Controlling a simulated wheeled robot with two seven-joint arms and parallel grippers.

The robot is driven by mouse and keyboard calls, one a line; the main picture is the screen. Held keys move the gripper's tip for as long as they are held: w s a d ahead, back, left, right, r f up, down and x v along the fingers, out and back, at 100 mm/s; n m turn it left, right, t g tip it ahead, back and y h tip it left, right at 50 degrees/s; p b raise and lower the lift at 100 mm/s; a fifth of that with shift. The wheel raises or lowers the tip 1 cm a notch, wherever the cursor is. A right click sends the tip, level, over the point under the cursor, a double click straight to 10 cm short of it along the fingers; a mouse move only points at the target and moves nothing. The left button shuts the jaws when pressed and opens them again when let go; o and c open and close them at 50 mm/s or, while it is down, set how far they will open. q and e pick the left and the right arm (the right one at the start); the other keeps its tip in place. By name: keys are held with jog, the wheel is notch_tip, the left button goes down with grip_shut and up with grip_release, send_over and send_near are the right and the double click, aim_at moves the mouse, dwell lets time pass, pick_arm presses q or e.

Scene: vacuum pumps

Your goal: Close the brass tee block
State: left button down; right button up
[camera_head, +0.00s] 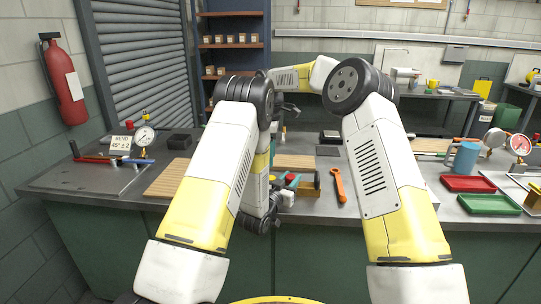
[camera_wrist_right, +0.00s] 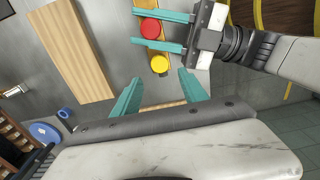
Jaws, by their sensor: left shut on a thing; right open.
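The brass tee block (camera_wrist_right: 153,49) is a narrow gold bar with a round red knob (camera_wrist_right: 150,28) and a round yellow knob (camera_wrist_right: 159,64). My left gripper (camera_wrist_right: 134,27) reaches in from the upper right of the wrist view, its teal fingers shut across the block on either side of the red knob. In the head view the left gripper (camera_head: 291,181) is low over the bench front, and the red knob shows there too. My right gripper (camera_wrist_right: 158,87) has its teal fingers spread and empty, pointing toward the yellow-knob end, apart from it.
An orange wrench (camera_head: 338,185) lies right of the block. A wooden board (camera_head: 168,178) lies on the left, near a pressure gauge (camera_head: 145,137). Red (camera_head: 468,184) and green (camera_head: 489,206) trays and a blue mug (camera_head: 465,158) stand at the right.

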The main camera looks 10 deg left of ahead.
aim_at(271, 177)
jog(key=shift+f, duration=4)
grip_shut()
jog(key=m, duration=0.5)
jog(key=shift+m, duration=0.4)
jog(key=m, duration=0.7)
jog(key=shift+w+d, duration=0.1)
jog(key=shift+w, duration=0.05)
jog(key=shift+o, duration=0.4)
grip_release()
